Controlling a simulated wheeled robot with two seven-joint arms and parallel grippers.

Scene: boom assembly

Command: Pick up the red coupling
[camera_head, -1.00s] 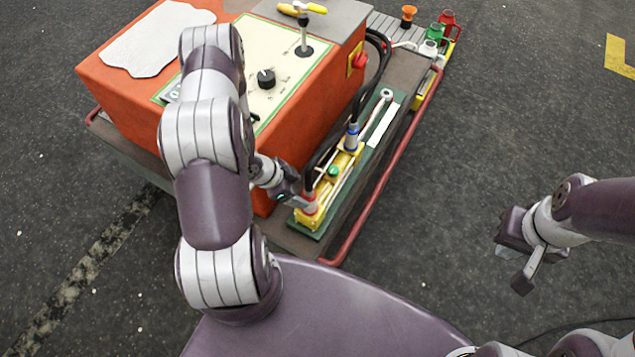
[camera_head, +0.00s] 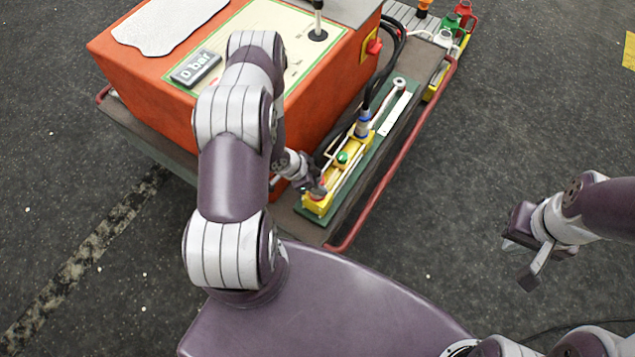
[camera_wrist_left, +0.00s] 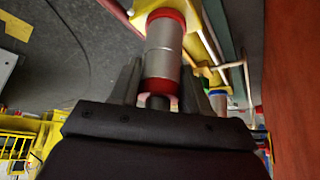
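The red coupling (camera_wrist_left: 165,50) is a silver cylinder with a red band at each end, in the upper middle of the left wrist view. Its far end meets a yellow block and a dark hose piece shows at its near end. My left gripper (camera_wrist_left: 163,88) has one finger on each side of it; I cannot tell if they press on it. In the head view, my left gripper (camera_head: 316,188) is at the near end of the yellow cylinder unit (camera_head: 338,172) and mostly hides the coupling. My right gripper (camera_head: 527,258) is open and empty over the floor at right.
An orange control box (camera_head: 150,75) stands close to my left arm. A blue-banded coupling (camera_head: 362,124) is at the unit's far end, with black hoses behind. A red rail (camera_head: 400,150) edges the platform. Colored fittings (camera_head: 447,37) stand at the back.

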